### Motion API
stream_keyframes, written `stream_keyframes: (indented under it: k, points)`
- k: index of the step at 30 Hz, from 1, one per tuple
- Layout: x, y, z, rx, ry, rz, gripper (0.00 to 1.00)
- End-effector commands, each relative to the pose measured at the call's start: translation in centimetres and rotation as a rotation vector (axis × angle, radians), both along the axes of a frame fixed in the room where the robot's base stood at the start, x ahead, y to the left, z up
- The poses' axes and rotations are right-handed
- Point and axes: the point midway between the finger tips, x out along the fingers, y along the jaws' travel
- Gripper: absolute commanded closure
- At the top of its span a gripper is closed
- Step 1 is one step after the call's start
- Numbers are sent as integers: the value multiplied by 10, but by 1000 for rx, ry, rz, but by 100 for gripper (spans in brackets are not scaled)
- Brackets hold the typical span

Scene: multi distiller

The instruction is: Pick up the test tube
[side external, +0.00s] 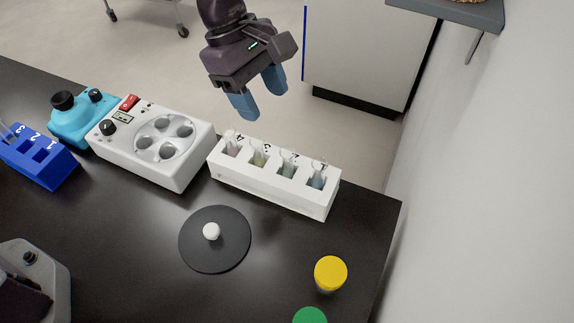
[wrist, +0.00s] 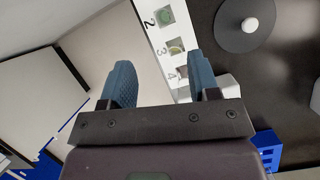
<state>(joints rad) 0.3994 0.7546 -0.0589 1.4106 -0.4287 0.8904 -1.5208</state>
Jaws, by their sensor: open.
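Several clear test tubes with coloured contents stand upright in a white numbered rack on the black table. In the side view one test tube (side external: 231,143) is at the rack's left end and another (side external: 318,177) at its right end. The white rack (side external: 262,192) also shows in the wrist view (wrist: 148,24), with slots 2, 3 and 4 visible. My gripper (side external: 262,106) is open and empty, above and behind the rack's left part. In the wrist view its blue fingers (wrist: 160,80) are apart, and the right finger partly covers the rack's slot 4 end.
A white centrifuge-like device (side external: 160,165) stands left of the rack, with a turquoise device (side external: 75,125) and a blue rack (side external: 38,165) beyond. A round black lid with a white knob (side external: 211,231) lies in front. Yellow (side external: 330,272) and green (side external: 310,315) caps stand at front right.

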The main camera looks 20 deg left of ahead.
Motion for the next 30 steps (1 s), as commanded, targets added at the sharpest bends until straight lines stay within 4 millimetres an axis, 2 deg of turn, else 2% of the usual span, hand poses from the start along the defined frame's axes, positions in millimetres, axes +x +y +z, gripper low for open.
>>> stream_keyframes:
  k: [5,15,23,30]
  points:
    - [-1,-1,-5,3,48,107,44]
    - [-4,-23,-59,5,51,110,44]
    - [-5,-31,-78,5,49,109,44]
    - [-8,-42,-112,5,50,108,44]
